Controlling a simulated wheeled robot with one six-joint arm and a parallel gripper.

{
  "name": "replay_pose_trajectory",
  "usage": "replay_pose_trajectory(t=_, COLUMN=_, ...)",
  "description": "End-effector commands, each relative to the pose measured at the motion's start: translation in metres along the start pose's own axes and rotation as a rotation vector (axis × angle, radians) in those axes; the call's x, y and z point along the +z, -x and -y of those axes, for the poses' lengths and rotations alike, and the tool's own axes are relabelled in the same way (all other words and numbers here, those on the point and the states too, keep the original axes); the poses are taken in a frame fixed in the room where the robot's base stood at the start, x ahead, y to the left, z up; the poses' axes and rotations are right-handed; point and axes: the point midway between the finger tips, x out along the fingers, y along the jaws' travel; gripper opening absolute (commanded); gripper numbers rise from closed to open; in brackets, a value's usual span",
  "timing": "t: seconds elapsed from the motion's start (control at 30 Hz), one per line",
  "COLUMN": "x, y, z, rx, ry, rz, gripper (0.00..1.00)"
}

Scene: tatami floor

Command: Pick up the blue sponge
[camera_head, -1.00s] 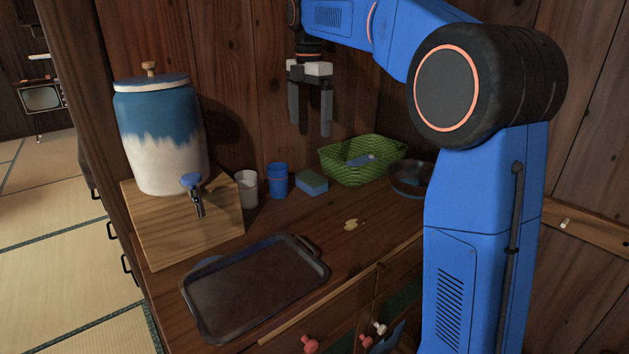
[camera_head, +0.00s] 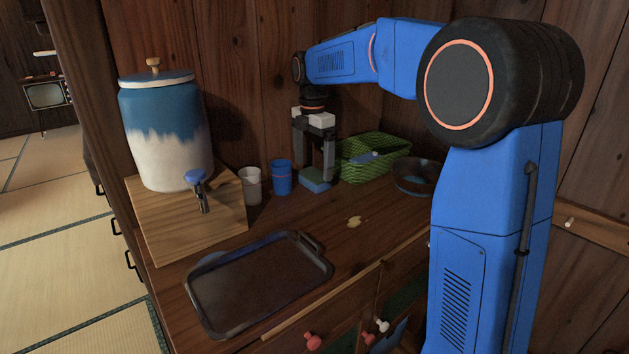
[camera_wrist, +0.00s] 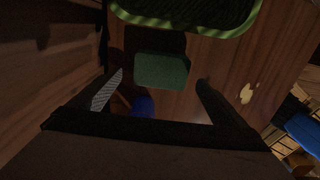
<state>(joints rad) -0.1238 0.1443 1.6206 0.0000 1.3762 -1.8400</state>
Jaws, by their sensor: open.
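The blue sponge (camera_head: 315,183) lies on the wooden counter between the blue cup and the green basket. Its top shows as a dark green block in the wrist view (camera_wrist: 161,71). My gripper (camera_head: 314,176) points down over the sponge, its fingers partly covering it in the head view. In the wrist view my gripper (camera_wrist: 160,82) is open, with one finger to each side of the sponge's near end. I cannot tell whether the fingertips touch it.
A green basket (camera_head: 372,168) stands close right of my gripper, with a dark bowl (camera_head: 415,190) beyond it. A blue cup (camera_head: 281,178) and a pale cup (camera_head: 251,190) stand left.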

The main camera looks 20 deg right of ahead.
Motion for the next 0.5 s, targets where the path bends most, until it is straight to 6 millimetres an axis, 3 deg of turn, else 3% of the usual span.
replay_pose_trajectory(t=0.2, x=-0.002, y=-0.028, z=0.001, rx=-0.002, ry=0.0, rz=-0.001, gripper=0.96)
replay_pose_trajectory(t=0.5, x=-0.001, y=-0.033, z=0.001, rx=-0.001, ry=0.0, rz=0.0, gripper=0.96)
